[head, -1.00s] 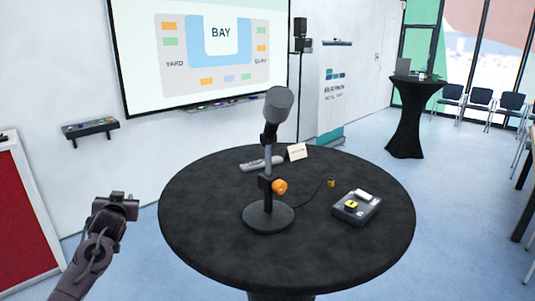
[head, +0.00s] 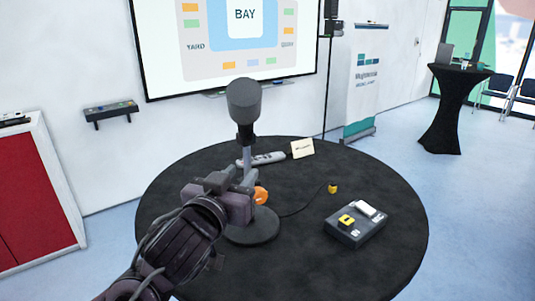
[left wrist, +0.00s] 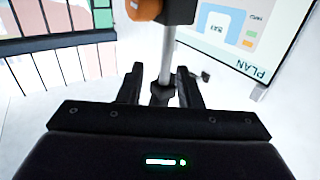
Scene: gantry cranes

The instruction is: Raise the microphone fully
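The microphone (head: 244,101) is a dark grey head on a thin grey pole (head: 246,155), upright on a round black base (head: 252,230). An orange knob (head: 261,196) sits on a dark collar low on the pole; the knob also shows at the top of the upside-down left wrist view (left wrist: 145,8). My left gripper (head: 245,180) is at the pole, above the knob and below the head, and hides part of the stand. In the left wrist view its two fingers (left wrist: 162,85) stand apart, with the pole between them and gaps visible. My right gripper is not in view.
The stand is on a round black table (head: 375,185). A grey box with a yellow button (head: 356,224), a small card (head: 302,148), a grey remote (head: 268,158) and a cable with a yellow end (head: 332,187) lie around it. The table's right side is mostly clear.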

